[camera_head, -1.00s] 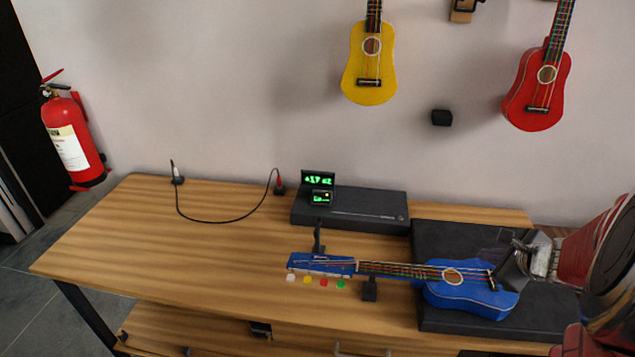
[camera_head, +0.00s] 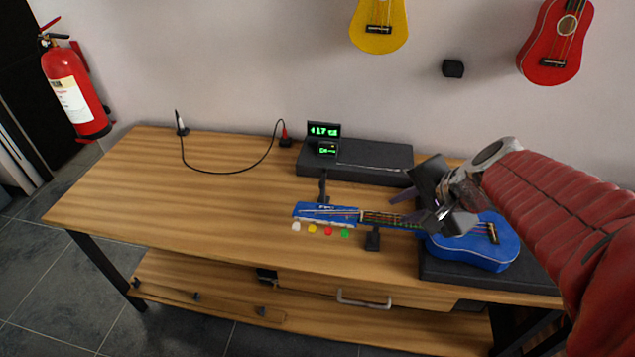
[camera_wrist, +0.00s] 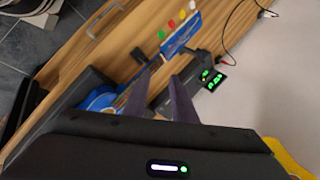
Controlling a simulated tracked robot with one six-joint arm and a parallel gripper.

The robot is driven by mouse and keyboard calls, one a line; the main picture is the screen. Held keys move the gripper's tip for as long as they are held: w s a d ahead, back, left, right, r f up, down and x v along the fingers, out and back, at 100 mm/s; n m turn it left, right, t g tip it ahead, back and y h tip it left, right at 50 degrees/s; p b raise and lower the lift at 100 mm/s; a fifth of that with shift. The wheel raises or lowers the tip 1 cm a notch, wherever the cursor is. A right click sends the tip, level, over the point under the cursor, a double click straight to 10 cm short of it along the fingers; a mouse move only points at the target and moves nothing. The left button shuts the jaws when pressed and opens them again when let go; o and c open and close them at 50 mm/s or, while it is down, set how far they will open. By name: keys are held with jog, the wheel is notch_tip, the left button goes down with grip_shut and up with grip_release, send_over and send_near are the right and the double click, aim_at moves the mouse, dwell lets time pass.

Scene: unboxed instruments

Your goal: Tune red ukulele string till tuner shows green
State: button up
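A blue ukulele (camera_head: 485,247) lies on the table with its headstock (camera_head: 328,213) to the left. White, yellow, red and green pegs line the headstock's front edge; the red peg (camera_head: 328,231) is between yellow and green. The red peg also shows in the wrist view (camera_wrist: 171,24). A tuner (camera_head: 323,130) behind shows green digits, too blurred to read surely, above a smaller lit display (camera_head: 327,150). My gripper (camera_head: 398,220) is above the ukulele's neck, partly hiding neck and body. In the wrist view its two purple fingers (camera_wrist: 163,74) are apart, with nothing between them.
Small black supports (camera_head: 373,239) stand by the neck. A black box (camera_head: 375,155) and a cable (camera_head: 235,170) lie behind. The left tabletop (camera_head: 160,190) is clear. Yellow (camera_head: 378,28) and red (camera_head: 553,45) ukuleles hang on the wall.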

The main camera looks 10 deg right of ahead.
jog(key=s+a+r+n+h, duration=0.1)
jog(key=s+a+n, duration=0.2)
jog(key=s+n, duration=0.2)
jog(key=s+a+r+n+g+h, duration=0.1)
jog(key=s+a+r+n, duration=0.1)
jog(key=s+n, duration=0.4)
jog(key=shift+s+a+n, duration=0.3)
jog(key=shift+a+n, duration=0.3)
jog(key=shift+a, duration=0.3)
jog(key=shift+r, duration=0.1)
